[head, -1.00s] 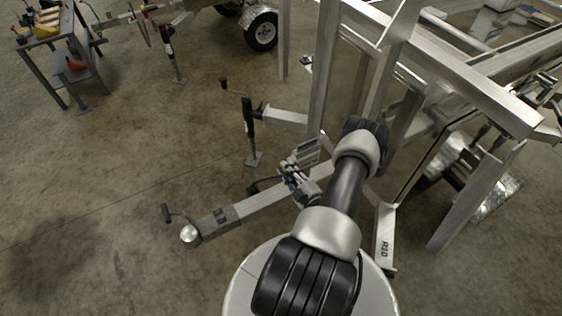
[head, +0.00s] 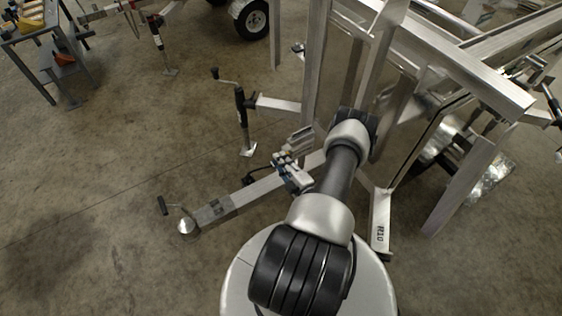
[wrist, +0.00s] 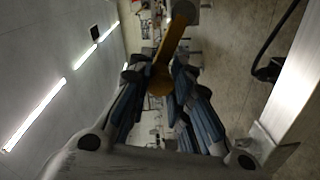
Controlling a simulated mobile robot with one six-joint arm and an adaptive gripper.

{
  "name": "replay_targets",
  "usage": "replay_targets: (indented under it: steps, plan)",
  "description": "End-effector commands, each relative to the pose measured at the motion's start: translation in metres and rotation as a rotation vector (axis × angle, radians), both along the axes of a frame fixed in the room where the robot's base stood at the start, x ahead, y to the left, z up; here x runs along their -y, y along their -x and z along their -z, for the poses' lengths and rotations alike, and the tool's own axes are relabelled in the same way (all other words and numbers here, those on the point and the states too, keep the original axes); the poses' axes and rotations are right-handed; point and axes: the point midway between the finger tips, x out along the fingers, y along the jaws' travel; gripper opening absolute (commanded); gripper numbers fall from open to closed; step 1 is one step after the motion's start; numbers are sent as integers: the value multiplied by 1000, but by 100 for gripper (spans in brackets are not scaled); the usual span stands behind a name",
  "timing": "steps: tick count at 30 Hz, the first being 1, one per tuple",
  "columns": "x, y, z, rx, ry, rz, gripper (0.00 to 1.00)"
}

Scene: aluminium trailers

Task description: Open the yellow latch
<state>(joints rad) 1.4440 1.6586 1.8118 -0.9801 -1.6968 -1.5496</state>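The yellow latch (wrist: 168,50) is a long orange-yellow lever in the wrist view, running from a dark round end at the top to a rounded end between my fingers. My gripper (wrist: 160,76) has its blue-grey fingers apart, one on each side of the lever's lower end. I cannot tell whether either finger touches it. In the head view my gripper (head: 290,168) is small, above the trailer's drawbar, and I cannot make out the latch there.
The aluminium trailer frame (head: 470,75) stands upright close to the right of my arm. The drawbar (head: 255,193) ends at a coupler (head: 187,227). A jack stand (head: 242,120) rises behind the gripper.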

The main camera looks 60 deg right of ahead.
Motion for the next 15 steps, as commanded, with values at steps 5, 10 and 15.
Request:
replay_targets:
  steps: [5, 10, 15]
  plan:
    - [0, 1, 0, 0, -1, 3, 30]
    - [0, 1, 0, 0, -1, 2, 41]
    - [0, 0, 0, 0, -1, 2, 41]
